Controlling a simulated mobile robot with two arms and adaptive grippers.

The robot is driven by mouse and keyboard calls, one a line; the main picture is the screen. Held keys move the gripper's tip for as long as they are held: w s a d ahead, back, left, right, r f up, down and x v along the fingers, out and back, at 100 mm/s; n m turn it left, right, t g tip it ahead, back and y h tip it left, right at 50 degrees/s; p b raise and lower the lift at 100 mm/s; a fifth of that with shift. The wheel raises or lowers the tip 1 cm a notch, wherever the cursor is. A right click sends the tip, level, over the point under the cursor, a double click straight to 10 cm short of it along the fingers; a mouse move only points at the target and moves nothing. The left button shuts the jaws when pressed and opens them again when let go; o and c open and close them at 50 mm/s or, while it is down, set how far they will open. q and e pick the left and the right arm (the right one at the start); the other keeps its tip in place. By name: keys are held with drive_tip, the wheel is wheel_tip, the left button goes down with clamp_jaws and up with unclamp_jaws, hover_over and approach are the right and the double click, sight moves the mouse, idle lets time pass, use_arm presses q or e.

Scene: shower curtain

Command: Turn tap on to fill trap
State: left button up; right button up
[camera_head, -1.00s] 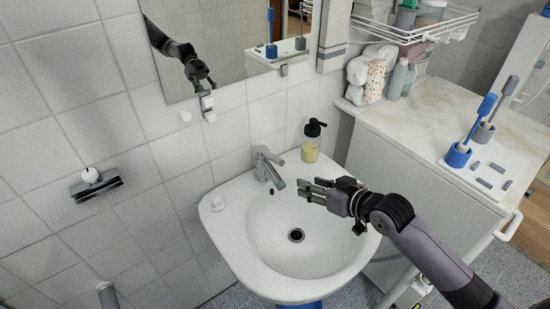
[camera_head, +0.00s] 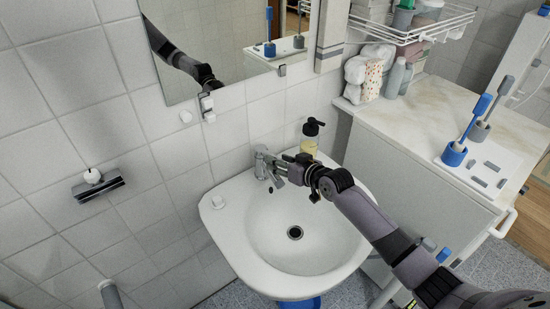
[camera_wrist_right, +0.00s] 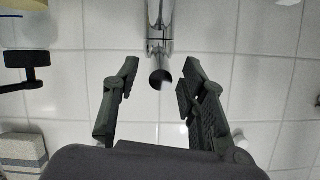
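The chrome tap (camera_head: 264,161) stands at the back of the white washbasin (camera_head: 262,233). The drain hole (camera_head: 295,232) is visible and I see no water running. My right gripper (camera_head: 284,170) is at the tap, by its spout. In the right wrist view the tap (camera_wrist_right: 159,30) shows at the top middle, and the open fingers of the right gripper (camera_wrist_right: 157,85) stand on either side of its lower end with gaps, holding nothing. Whether they overlap it in depth I cannot tell. My left gripper is not in view.
A soap bottle (camera_head: 310,138) stands on the basin's back edge, close to my right gripper. A mirror (camera_head: 235,45) hangs above. A white counter (camera_head: 430,120) on the right holds blue and grey brushes in holders. A blue object shows under the basin.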

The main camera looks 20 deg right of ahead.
drive_tip(key=shift+x, duration=1.5)
drive_tip(key=shift+c, duration=0.3)
clamp_jaws()
